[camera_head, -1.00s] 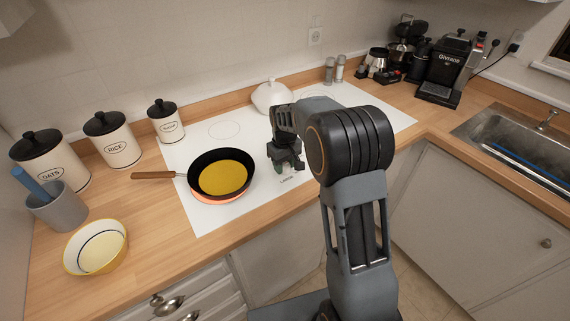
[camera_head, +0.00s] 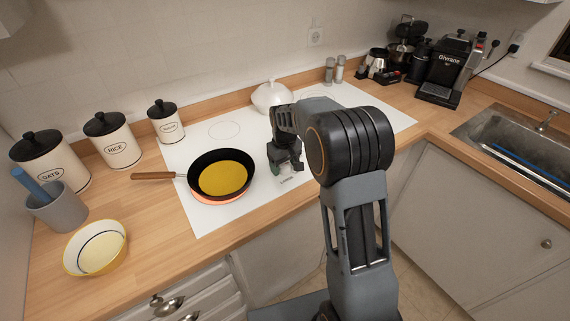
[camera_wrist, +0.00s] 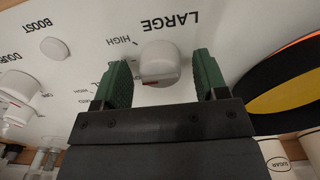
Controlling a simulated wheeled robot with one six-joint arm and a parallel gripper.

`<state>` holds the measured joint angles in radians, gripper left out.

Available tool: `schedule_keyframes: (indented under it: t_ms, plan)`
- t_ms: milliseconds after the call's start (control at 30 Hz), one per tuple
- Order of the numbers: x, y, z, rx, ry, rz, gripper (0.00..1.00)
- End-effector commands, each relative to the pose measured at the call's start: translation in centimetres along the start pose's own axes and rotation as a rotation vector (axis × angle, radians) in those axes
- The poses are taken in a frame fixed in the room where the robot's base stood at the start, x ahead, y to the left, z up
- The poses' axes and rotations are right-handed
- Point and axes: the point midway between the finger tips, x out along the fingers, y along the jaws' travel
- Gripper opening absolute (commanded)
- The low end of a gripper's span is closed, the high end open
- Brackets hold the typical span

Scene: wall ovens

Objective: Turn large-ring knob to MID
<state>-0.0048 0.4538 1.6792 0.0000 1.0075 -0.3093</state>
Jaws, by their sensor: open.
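The large-ring knob (camera_wrist: 160,62) is a white round knob beside the printed word LARGE in the wrist view. In the head view my gripper (camera_head: 286,167) is low over the cooktop's front, hiding the knob.
A black pan (camera_head: 221,176) with yellow contents sits on a glowing orange ring, left of my gripper. Other white knobs (camera_wrist: 20,86) and a BOOST button (camera_wrist: 54,48) are nearby on the white cooktop (camera_head: 205,215). A white lidded pot (camera_head: 271,97) stands behind.

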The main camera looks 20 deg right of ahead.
Motion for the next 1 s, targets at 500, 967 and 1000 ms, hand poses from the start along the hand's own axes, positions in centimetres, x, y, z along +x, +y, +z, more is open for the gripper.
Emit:
schedule_keyframes:
  t_ms: [500,967,1000]
  plan:
    - [-7.1,0.0,-0.1,0.000,0.004,0.001,0.66]
    - [-13.3,0.0,-0.1,0.000,0.001,0.000,0.66]
    - [-13.5,0.0,-0.1,0.000,0.000,0.000,0.66]
